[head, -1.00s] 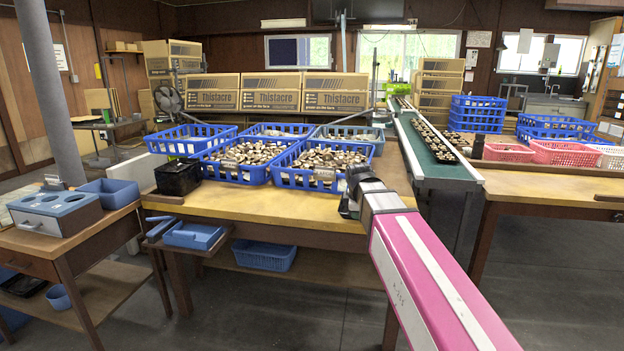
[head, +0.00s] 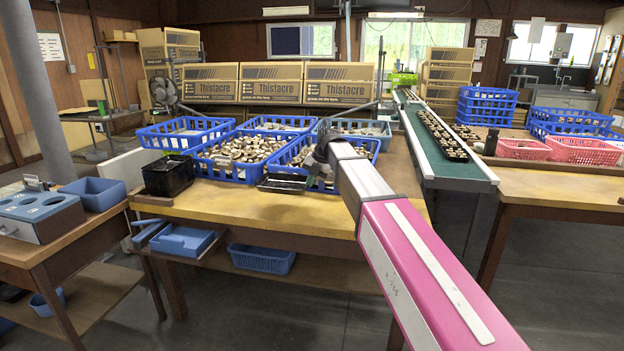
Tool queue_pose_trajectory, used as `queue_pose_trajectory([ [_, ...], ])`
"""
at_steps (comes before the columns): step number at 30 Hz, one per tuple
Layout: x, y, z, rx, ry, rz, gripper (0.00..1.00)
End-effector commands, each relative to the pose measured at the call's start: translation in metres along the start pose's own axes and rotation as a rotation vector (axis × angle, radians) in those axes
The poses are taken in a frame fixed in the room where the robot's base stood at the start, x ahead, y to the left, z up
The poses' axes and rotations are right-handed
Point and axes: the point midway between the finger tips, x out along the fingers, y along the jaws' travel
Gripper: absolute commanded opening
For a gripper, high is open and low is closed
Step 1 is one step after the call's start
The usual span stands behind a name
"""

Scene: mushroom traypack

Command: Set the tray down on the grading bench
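My gripper (head: 312,178) is at the end of my pink and grey arm, over the front of the grading bench (head: 250,207), a wooden table with a yellowish front strip. A small black tray (head: 283,183) sticks out from its left side, and the fingers appear shut on the tray's right end. The tray looks roughly level and empty. It is in front of the right blue mushroom crate (head: 340,188) and hides part of it. I cannot tell whether it touches the bench. The fingertips are small and dark.
A black stack of trays or box (head: 167,176) stands at the bench's left. Another blue crate of mushrooms (head: 230,173) sits behind. A green conveyor (head: 450,172) with filled trays runs on the right. The yellowish front strip is mostly clear.

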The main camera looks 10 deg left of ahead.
Motion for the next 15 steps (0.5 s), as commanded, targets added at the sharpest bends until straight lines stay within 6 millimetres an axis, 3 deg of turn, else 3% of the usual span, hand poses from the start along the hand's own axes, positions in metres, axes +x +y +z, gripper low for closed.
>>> queue_pose_trajectory([
  [15,0.042,-0.017,-0.001,-0.002,0.001,-0.001,0.00],
])
